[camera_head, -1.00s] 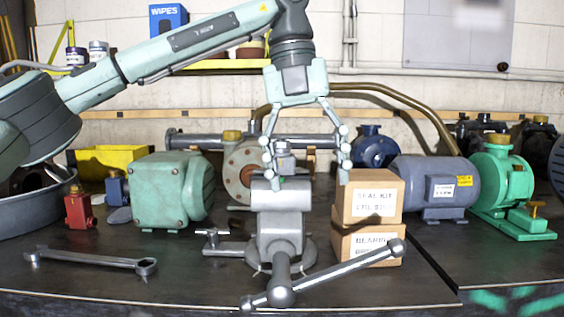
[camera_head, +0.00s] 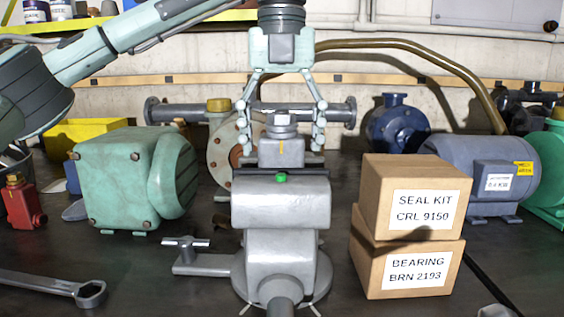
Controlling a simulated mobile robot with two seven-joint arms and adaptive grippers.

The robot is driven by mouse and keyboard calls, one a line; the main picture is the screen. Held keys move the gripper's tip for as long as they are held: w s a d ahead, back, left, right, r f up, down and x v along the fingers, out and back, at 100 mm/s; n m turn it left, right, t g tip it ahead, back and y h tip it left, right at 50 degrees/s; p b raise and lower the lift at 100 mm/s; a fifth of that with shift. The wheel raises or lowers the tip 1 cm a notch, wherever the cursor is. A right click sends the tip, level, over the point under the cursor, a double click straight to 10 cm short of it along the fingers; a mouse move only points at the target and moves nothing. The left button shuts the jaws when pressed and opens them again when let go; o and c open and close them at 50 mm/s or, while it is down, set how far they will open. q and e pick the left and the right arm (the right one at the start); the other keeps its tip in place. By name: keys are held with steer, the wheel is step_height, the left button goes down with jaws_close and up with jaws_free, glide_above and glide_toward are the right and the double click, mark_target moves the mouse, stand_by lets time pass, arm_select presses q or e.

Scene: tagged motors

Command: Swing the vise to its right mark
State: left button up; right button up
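The grey vise (camera_head: 281,208) stands on a round base on the dark bench, its screw end pointing toward me. A green dot shows on its top, and an orange line on the block behind. A small clamp lever (camera_head: 186,243) sticks out left of the base. Pale lines show on the bench at the base's front edge. My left gripper (camera_head: 282,140) points down from above, its fingers spread on either side of the vise's upper rear block. Gaps show between fingers and block; the fingertips' lower ends are partly hidden. My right gripper is not in view.
Two stacked boxes, the seal kit (camera_head: 402,198) above the bearing box (camera_head: 400,262), stand close right of the vise. A green motor (camera_head: 125,180) stands left, a wrench (camera_head: 60,285) front left, and a blue-grey motor (camera_head: 478,172) right. Pipes and a blue pump (camera_head: 398,125) are behind.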

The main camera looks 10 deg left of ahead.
arm_select(q)
steer(key=shift+f, duration=1.3)
steer(key=shift+w, duration=0.1)
jaws_close()
